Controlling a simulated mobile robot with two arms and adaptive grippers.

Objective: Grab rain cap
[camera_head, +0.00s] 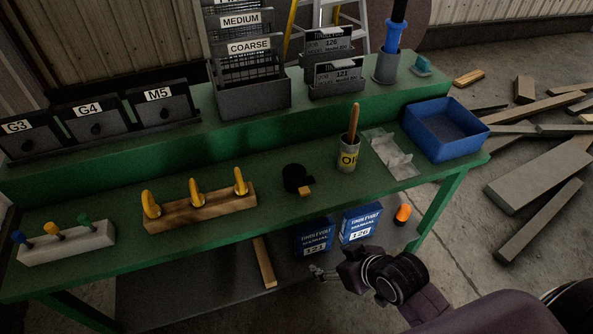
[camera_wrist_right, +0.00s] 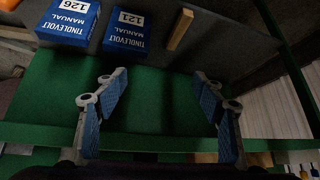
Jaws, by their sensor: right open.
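No part is clearly recognisable as the rain cap. My right gripper (camera_head: 320,272) is low in front of the bench's front edge, apart from the black piece. In the right wrist view my right gripper (camera_wrist_right: 160,78) has its blue-padded fingers wide apart with nothing between them. My left gripper is not in view.
Blue manuals (camera_head: 360,222) (camera_head: 313,238) stand on the lower shelf. Planks (camera_head: 540,175) lie on the floor at right.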

